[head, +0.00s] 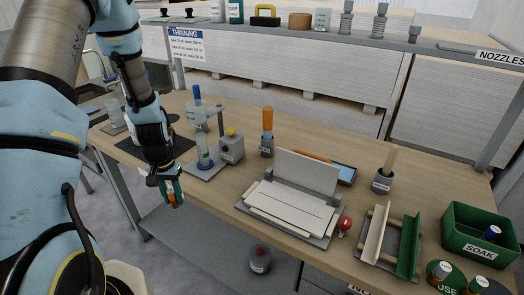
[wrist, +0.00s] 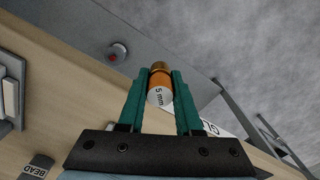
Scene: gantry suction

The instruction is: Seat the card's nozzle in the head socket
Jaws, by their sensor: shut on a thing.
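My gripper (head: 172,203) hangs just off the front left edge of the bench in the head view. In the wrist view its green fingers (wrist: 158,80) are shut on the sides of an orange nozzle (wrist: 160,82). The nozzle has a brass-coloured end and a white face marked "5 mm"; it also shows in the head view (head: 175,201). A white card (head: 186,44) headed "THINNING" is on the shelf front; its smaller lines are too small to read surely. I cannot pick out the head socket in either view.
A stand with a clear vessel (head: 203,151) is right of my gripper. A white plate fixture (head: 292,212) fills mid-bench. A green SOAK bin (head: 485,232) and several capped nozzles (head: 440,271) are at right. A red-topped round thing (head: 260,258) sits below the bench front.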

